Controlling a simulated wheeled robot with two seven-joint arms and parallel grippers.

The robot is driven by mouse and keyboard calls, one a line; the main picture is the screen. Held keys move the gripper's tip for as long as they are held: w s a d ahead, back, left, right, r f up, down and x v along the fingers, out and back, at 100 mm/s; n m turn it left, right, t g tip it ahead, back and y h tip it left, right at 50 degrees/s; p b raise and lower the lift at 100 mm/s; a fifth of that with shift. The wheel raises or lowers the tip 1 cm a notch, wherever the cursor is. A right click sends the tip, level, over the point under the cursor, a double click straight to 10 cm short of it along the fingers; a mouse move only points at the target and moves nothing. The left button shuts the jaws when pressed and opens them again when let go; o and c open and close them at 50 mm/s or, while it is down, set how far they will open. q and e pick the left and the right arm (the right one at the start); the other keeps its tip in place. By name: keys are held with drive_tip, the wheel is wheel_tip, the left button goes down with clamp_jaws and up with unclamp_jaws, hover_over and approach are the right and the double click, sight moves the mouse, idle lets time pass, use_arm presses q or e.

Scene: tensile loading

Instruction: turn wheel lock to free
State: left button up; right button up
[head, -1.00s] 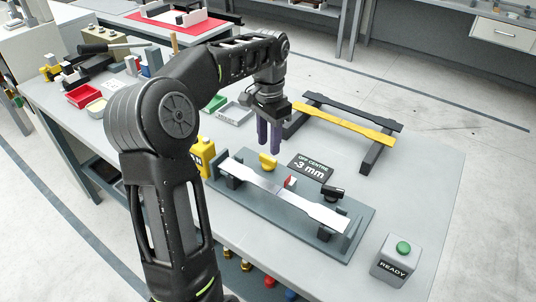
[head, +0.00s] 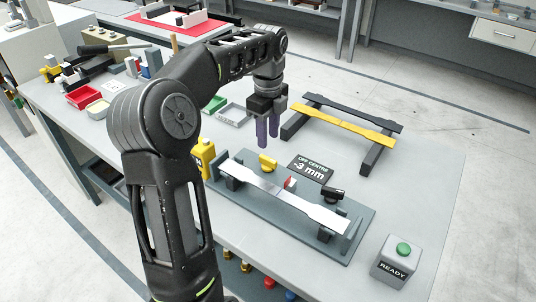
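A grey fixture plate (head: 352,256) lies on the bench with a silver dog-bone specimen (head: 256,179) resting across its supports. A yellow knob (head: 268,162) stands at the plate's back edge, and a black knob (head: 333,193) stands at its right. I cannot tell which of them is the wheel lock. A small red and white piece (head: 290,182) sits behind the middle of the specimen. My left gripper (head: 268,140) points down above and behind the yellow knob, apart from it. Its two purple fingers have a narrow gap with nothing between them. My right gripper is out of view.
A dark sign (head: 311,167) reads "OFF CENTRE -3 mm". A READY box (head: 397,262) with a green button stands front right. A rack (head: 377,157) with yellow and black specimens is at the back. A yellow bottle (head: 203,158) stands left, near my arm.

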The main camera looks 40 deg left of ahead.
sight(268, 158)
use_arm(q)
wheel_tip(268, 158, down, 8)
drive_tip(key=shift+r+p, duration=0.15)
drive_tip(key=shift+p, duration=0.25)
clamp_jaws()
idle(0.3)
